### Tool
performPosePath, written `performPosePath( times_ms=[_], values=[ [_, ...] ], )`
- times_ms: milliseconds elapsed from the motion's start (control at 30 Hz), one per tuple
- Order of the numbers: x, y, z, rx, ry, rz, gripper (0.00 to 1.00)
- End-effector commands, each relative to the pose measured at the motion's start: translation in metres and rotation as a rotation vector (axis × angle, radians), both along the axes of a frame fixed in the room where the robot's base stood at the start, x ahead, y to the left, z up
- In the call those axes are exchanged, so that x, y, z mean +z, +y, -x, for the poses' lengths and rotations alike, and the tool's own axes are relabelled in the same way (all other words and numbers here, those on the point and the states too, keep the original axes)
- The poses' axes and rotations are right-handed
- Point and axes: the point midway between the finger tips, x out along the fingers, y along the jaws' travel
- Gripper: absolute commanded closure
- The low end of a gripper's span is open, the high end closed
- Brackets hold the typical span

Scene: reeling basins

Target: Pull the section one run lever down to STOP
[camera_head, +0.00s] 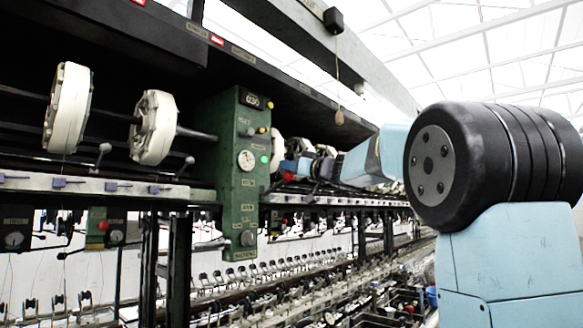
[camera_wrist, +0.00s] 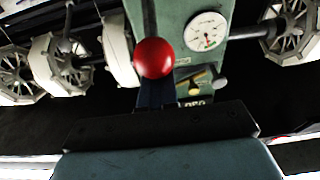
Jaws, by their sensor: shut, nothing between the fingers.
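The run lever's red ball knob (camera_wrist: 153,58) is large in the wrist view, in front of the green control box. In the head view the small red knob (camera_head: 288,177) shows just right of the green control box (camera_head: 232,190). My gripper (camera_wrist: 155,92) is shut and empty, its dark fingertips close against the knob's edge in the wrist view. In the head view my gripper (camera_head: 290,165) is just above the knob, small and partly lost among the machine parts. I cannot tell whether it touches the knob.
More reels (camera_wrist: 292,30) flank the box in the wrist view.

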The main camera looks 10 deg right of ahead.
Motion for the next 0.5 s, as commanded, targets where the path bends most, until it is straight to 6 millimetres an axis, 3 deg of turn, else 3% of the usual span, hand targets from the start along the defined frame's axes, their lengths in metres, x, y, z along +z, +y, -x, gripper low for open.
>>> performPosePath(
  times_ms=[500],
  values=[
    [-0.025,-0.004,0.006,0.001,0.003,0.000,1.00]
  ],
)
